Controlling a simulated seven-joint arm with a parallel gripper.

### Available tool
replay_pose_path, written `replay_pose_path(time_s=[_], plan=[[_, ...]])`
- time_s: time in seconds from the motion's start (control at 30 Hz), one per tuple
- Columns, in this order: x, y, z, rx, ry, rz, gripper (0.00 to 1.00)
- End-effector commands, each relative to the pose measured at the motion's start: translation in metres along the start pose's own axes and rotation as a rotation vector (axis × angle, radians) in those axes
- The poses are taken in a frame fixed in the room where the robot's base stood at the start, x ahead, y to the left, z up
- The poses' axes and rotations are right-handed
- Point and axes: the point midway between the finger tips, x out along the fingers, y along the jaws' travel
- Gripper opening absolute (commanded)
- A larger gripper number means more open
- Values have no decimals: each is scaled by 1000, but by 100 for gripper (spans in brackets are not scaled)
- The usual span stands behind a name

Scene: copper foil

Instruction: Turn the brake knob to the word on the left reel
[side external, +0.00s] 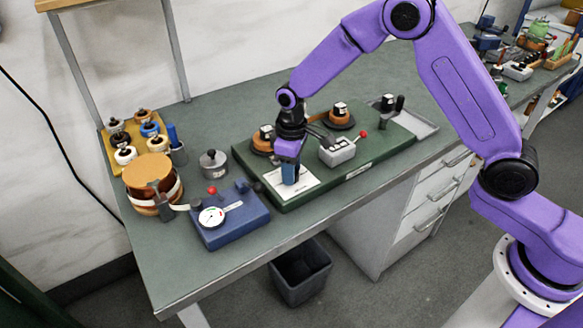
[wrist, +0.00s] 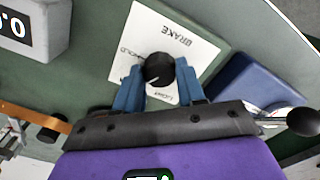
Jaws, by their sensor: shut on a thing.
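The black brake knob (wrist: 158,68) stands on a white card (wrist: 188,25) in the wrist view. Its short pale pointer mark faces down and slightly left there. The card reads BRAKE, with HOLD left of the knob and another word, apparently LIGHT, below right; part of the card is hidden by my fingers. My gripper (wrist: 159,77) has its blue fingers on both sides of the knob and is shut on it. In the side view my gripper (side external: 290,176) covers the knob. The left copper reel (side external: 262,147) has a small tag, too small to read.
A second reel (side external: 339,122) and a grey box with a red-tipped lever (side external: 338,152) stand on the green base (side external: 365,163). A blue gauge block (side external: 232,222) is close by on the left. A yellow spool rack (side external: 114,156) stands farther left.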

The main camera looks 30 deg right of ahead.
Motion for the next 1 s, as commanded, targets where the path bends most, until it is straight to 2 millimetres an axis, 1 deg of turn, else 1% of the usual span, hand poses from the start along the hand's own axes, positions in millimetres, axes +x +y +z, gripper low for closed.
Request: replay_pose_path(time_s=[0.17,0.2,0.27,0.57,0.67,0.77,0.87,1.0], plan=[[-1,0,-2,0,6,1,9],[-1,0,-2,1,6,1,46],[-1,0,-2,1,5,1,64],[-1,0,-1,1,2,1,64],[-6,0,-1,1,3,1,64],[-18,0,-2,1,6,1,64],[-36,0,-2,2,8,2,64],[-66,0,-1,1,8,2,64]])
